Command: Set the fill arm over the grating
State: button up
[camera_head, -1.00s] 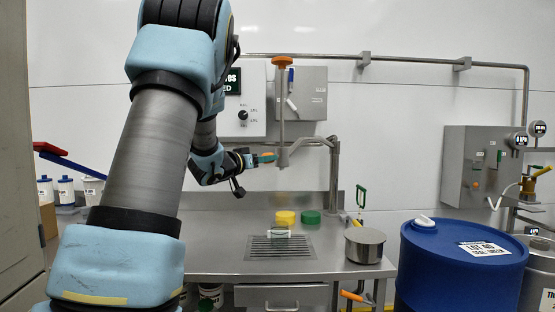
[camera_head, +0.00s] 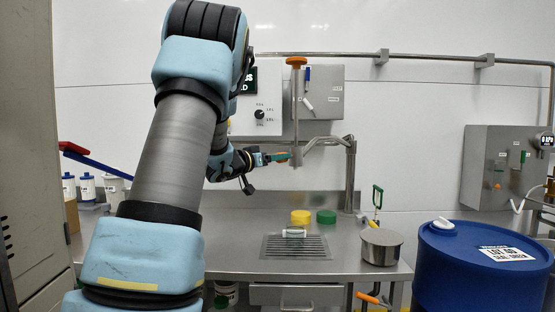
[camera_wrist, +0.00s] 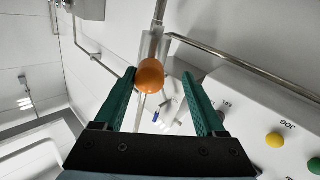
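The fill arm (camera_head: 324,141) is a grey metal pipe on an upright post at the counter's back right. Its free end carries a vertical rod with an orange knob (camera_head: 297,61) on top. In the head view this end lines up above the slotted grating (camera_head: 295,247); depth between them is unclear. My gripper (camera_head: 287,156) is beside the rod's lower end, on its left, well below the knob. In the wrist view my gripper (camera_wrist: 162,78) has its green fingers spread, with the orange knob (camera_wrist: 150,75) showing between the tips. Contact with the rod cannot be made out.
A control box (camera_head: 319,92) is on the wall behind the rod.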

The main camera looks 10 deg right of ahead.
jog(key=shift+s+f, duration=0.1)
jog(key=shift+s, duration=0.05)
jog(key=b+v, duration=0.1)
jog(key=v, duration=0.9)
jog(key=shift+s+a, duration=0.2)
jog(key=shift+s, duration=0.05)
jog(key=a+f+n+t+y, duration=0.1)
jog(key=a+f+n+y, duration=0.45)
jog(key=f+y, duration=0.4)
jog(key=s+a+f+n+g+y, duration=0.1)
jog(key=s+a+f+g+y, duration=0.25)
jog(key=s+f+g, duration=0.7)
jog(key=s+d+f, duration=0.1)
jog(key=s+f, duration=0.2)
jog(key=s, duration=0.5)
jog(key=s+d+f, duration=0.1)
jog(key=s+f, duration=0.1)
jog(key=s, duration=0.5)
notch_tip(320, 180, up, 14)
jog(key=s+g+p, duration=0.1)
jog(key=p, duration=1.4)
jog(key=shift+s, duration=0.25)
